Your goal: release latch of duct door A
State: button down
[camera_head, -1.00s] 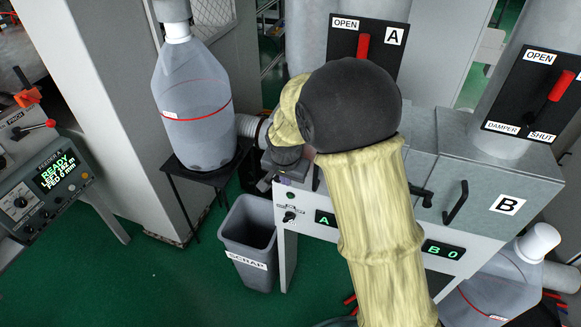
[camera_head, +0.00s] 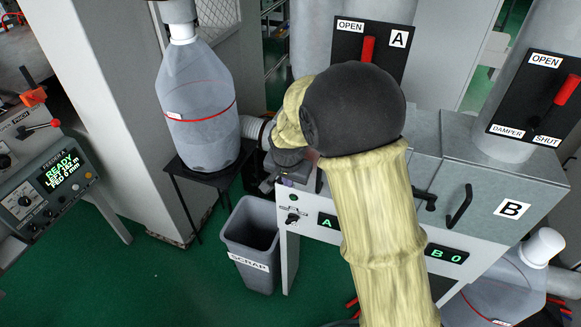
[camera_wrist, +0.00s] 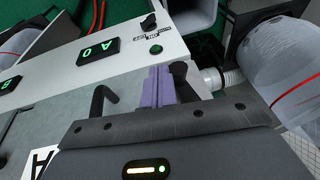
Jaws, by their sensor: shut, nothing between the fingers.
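My gripper (camera_wrist: 159,85) shows in the wrist view with its purple fingers shut together and empty. The fingers are over the right end of the grey duct door A (camera_wrist: 60,122). A black bent bar like a handle (camera_wrist: 101,98) stands on door A, just left of the fingers and partly hidden by my gripper's body. The label A (camera_wrist: 39,163) shows at the lower left edge. In the head view my arm hides most of door A. I cannot tell whether the fingers touch anything.
Duct door B (camera_head: 485,178) has a black handle (camera_head: 459,206) and a small black lever (camera_head: 427,200) to its left. Damper plate A (camera_head: 350,42) stands behind my arm. A clear jug (camera_head: 197,120) on a black stand and a scrap bin (camera_head: 250,240) are at left.

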jog(key=shift+r, duration=0.15)
dwell(0.5)
jog(key=b+v, duration=0.1)
jog(key=v, duration=1.6)
